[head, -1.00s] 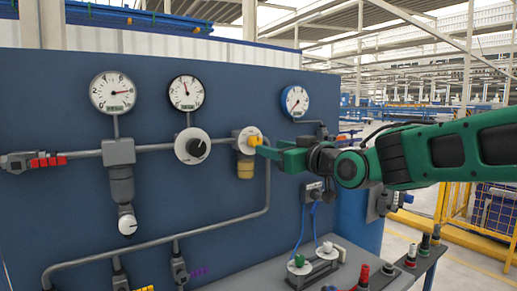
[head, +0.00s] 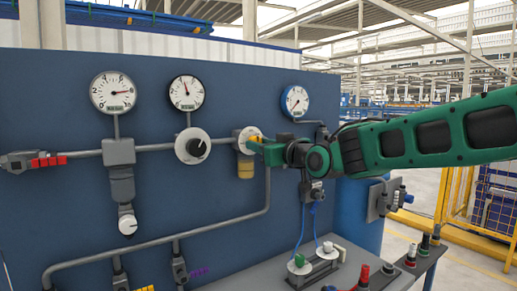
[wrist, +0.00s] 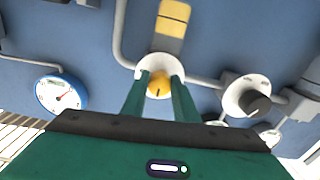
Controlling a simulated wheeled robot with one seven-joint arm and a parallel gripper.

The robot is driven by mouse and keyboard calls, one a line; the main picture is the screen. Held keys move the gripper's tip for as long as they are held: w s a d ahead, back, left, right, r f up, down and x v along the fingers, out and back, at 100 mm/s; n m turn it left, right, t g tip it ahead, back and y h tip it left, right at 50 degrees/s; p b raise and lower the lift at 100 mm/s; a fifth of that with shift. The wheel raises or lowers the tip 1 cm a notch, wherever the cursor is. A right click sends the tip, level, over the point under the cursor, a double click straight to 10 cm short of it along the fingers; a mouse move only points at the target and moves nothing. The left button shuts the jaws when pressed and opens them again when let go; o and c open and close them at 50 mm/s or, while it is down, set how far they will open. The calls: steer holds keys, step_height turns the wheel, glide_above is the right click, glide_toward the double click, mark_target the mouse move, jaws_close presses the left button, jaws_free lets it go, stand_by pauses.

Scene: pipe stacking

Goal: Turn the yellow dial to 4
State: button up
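The yellow dial (wrist: 158,86) sits at the centre of a round white plate (wrist: 160,67) on the blue panel, with a small dark pointer mark. The numbers around it are too small to read. In the head view the dial (head: 256,138) is partly hidden by my gripper (head: 257,146). My gripper (wrist: 160,82) faces the panel, with its two green fingers apart, one on each side of the dial. The fingertips are close to the dial's sides; I cannot tell whether they touch it.
A black knob on a white plate (head: 192,146) is left of the dial. A blue-rimmed gauge (head: 295,101) is above right, and two more gauges are at left. A grey pipe (head: 225,226) runs below. A bench with plugs (head: 320,263) stands at lower right.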

steer(key=shift+s+a, duration=0.1)
steer(key=shift+c, duration=0.7)
steer(key=shift+m, duration=0.3)
steer(key=m, duration=1.9)
steer(key=shift+f+m, duration=0.1)
steer(key=shift+m, duration=0.2)
steer(key=o, duration=1)
steer(key=shift+o, duration=0.3)
